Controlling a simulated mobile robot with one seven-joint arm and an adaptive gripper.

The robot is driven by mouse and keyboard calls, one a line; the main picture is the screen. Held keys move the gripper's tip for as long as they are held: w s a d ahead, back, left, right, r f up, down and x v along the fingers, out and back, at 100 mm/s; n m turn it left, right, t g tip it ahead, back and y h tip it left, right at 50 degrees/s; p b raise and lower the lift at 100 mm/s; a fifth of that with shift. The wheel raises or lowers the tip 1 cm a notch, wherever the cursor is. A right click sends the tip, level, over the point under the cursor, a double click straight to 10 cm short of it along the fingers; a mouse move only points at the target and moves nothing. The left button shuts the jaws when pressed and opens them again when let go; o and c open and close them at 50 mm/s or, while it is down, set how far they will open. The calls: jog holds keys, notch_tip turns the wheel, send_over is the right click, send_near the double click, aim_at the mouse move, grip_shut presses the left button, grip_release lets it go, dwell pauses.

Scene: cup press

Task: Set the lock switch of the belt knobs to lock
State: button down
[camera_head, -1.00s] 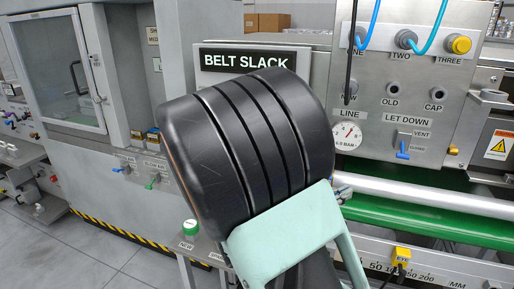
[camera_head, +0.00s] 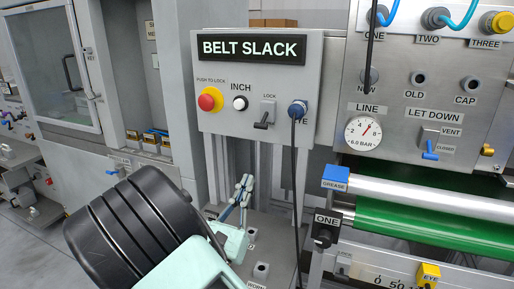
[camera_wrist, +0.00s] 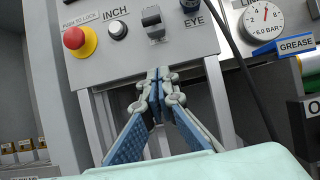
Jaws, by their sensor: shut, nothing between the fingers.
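The lock switch (camera_head: 263,115) is a small black lever on a grey plate on the BELT SLACK box. A LOCK label sits above it, and the lever appears to point downward. It also shows in the wrist view (camera_wrist: 153,20), near the top edge. My gripper (camera_head: 246,182) is shut and empty, below the box and below the switch. In the wrist view its fingertips (camera_wrist: 159,73) meet under the box's lower edge, apart from the switch. A black knob (camera_head: 325,236) marked ONE stands at the roller's left end.
A red push button (camera_head: 209,99), a white INCH button (camera_head: 240,103) and a blue EYE plug (camera_head: 297,109) with a hanging cable flank the switch. A blue GREASE block (camera_head: 336,178) and a green roller (camera_head: 430,225) lie to the right.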

aim_at(265, 119)
jog(key=w+d+r+b, duration=0.1)
jog(key=w+d+r, duration=0.2)
jog(key=w+r, duration=0.4)
jog(key=shift+r, duration=0.85)
